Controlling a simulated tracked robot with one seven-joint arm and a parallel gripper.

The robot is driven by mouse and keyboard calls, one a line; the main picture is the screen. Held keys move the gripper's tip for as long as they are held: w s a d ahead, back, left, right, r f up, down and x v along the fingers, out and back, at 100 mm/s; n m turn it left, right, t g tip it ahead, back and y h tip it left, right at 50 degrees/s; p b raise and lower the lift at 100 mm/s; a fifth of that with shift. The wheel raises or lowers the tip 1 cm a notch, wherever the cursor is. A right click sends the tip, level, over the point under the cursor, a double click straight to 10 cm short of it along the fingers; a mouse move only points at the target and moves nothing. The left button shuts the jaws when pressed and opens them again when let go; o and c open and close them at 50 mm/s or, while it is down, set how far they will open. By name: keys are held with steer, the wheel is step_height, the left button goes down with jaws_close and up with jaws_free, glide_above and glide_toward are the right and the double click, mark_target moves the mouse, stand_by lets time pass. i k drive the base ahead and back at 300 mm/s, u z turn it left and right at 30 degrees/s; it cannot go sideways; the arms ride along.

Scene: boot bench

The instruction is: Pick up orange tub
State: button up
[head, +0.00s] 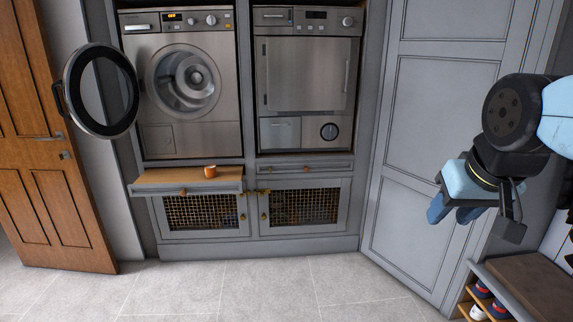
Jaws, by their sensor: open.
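A small orange tub (210,172) stands on the pulled-out wooden shelf (160,181) below the washing machine, toward the shelf's right end. It looks upright, but its inside is too small to make out. My gripper (480,215) is at the right side of the head view, in front of the grey cabinet door, far to the right of the tub. It hangs downward, open, with nothing seen between its fingers.
The washing machine (187,110) has its round door (128,95) swung open to the left. A dryer (305,88) stands beside it. Mesh-front cupboards (303,207) sit below. A bench with shoes (530,285) is at lower right. The tiled floor (250,290) in front is clear.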

mark_target(210, 170)
steer(key=u, duration=0.1)
steer(key=i, duration=1.1)
steer(key=u, duration=0.5)
steer(key=i, duration=1.05)
steer(key=u, duration=0.55)
steer(key=i, duration=1)
steer(key=u, duration=0.35)
